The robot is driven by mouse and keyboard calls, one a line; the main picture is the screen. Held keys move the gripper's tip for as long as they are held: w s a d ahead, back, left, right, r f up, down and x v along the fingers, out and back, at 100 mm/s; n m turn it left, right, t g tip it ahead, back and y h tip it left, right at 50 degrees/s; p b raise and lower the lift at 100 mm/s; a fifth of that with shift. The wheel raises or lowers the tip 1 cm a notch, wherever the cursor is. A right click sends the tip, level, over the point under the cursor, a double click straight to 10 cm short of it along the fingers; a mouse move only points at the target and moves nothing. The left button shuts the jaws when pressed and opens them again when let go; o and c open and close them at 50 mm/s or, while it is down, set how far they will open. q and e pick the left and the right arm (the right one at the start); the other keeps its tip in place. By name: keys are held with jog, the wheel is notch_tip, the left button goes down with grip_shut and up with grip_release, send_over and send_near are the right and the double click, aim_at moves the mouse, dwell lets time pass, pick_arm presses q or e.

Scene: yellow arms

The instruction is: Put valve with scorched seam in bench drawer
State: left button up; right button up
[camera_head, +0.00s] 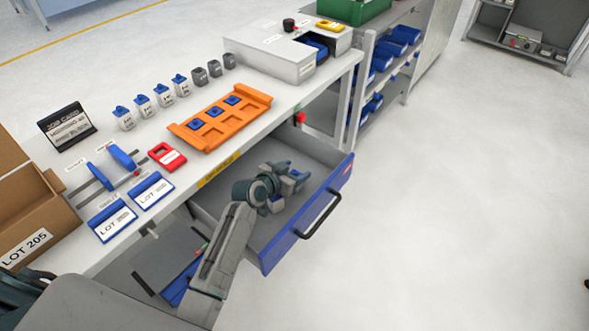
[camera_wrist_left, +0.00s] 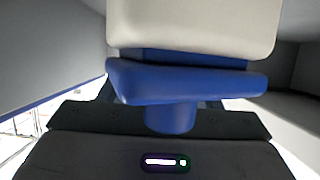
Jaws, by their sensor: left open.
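The bench drawer (camera_head: 322,208) is pulled open below the bench, with a blue front and a black handle. My left gripper (camera_head: 295,176) is inside the drawer space and open. In the left wrist view a valve (camera_wrist_left: 190,28) with a pale body and a blue cap and knob is close in front of the gripper, knob towards the camera. Several blue-topped valves (camera_head: 143,105) stand in a row on the bench. My right gripper is not in view.
An orange tray (camera_head: 260,97) with blue pieces, a red part (camera_head: 166,157), blue lot holders (camera_head: 111,219) and a cardboard box (camera_head: 28,215) lie on the bench. A grey machine (camera_head: 270,50) stands at its far end. The floor right of the drawer is clear.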

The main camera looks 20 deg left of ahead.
pick_arm(q)
jog(key=shift+s+a+r, duration=0.2)
jog(key=shift+s+r, duration=0.1)
jog(key=shift+r, duration=0.05)
jog(key=b+v, duration=0.1)
jog(key=v, duration=0.6)
jog(key=shift+w+d+r, duration=0.1)
jog(key=shift+w+r, duration=0.05)
jog(key=shift+r, duration=0.05)
dwell(0.4)
jog(key=shift+c, duration=0.2)
